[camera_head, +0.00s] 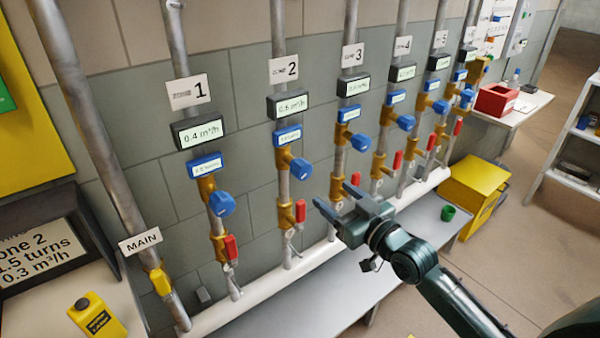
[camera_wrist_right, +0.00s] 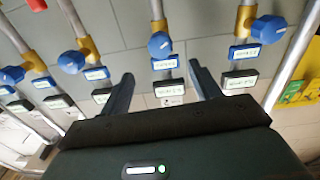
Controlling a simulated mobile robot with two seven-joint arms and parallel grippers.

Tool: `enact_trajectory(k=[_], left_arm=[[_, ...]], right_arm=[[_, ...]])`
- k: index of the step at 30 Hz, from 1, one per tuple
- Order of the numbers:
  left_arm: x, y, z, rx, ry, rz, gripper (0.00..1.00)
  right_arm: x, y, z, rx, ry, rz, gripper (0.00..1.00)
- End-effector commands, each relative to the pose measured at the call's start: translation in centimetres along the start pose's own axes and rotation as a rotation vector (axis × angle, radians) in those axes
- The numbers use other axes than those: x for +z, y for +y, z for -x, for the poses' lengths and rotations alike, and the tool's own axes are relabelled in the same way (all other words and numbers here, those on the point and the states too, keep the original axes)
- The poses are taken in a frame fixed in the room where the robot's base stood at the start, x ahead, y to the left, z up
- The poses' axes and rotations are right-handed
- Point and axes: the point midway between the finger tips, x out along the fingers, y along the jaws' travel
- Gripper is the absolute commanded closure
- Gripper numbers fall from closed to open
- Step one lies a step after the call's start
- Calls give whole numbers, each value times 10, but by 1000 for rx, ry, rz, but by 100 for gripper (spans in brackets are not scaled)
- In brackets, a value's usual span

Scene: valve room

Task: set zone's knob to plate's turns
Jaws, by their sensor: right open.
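Zone 2's blue knob (camera_head: 301,168) sits on a brass valve under sign 2 (camera_head: 284,69). Above it are a black flow display (camera_head: 288,105), seemingly 0.6 m³/h, and a small blue turns display (camera_head: 288,136), too small to read. My right gripper (camera_head: 334,197) is open and empty, below and right of that knob, apart from it. In the upside-down wrist view, a blue knob (camera_wrist_right: 160,44), by its order zone 2's, lies beyond the open fingers (camera_wrist_right: 161,74).
Zone 1's knob (camera_head: 221,204) is left, zone 3's knob (camera_head: 361,143) right. Red lever handles (camera_head: 300,211) hang below the knobs. A yellow-handled MAIN valve (camera_head: 160,281) is at the left.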

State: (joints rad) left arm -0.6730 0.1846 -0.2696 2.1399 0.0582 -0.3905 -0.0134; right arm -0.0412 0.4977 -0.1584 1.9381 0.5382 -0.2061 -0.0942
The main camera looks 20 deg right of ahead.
Motion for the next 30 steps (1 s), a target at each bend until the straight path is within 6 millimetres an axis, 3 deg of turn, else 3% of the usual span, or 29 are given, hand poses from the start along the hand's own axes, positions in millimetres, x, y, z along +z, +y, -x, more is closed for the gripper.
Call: enact_trajectory(k=[12, 18, 30], left_arm=[[1, -1, 1, -3, -6, -3, 42], [2, -2, 0, -7, -6, 1, 42], [1, -2, 0, -10, -4, 6, 42]], right_arm=[[-1, -1, -82, -1, 0, -1, 37], [0, -1, -112, -1, -2, -1, 37], [1, -2, -124, -1, -3, -1, 37]])
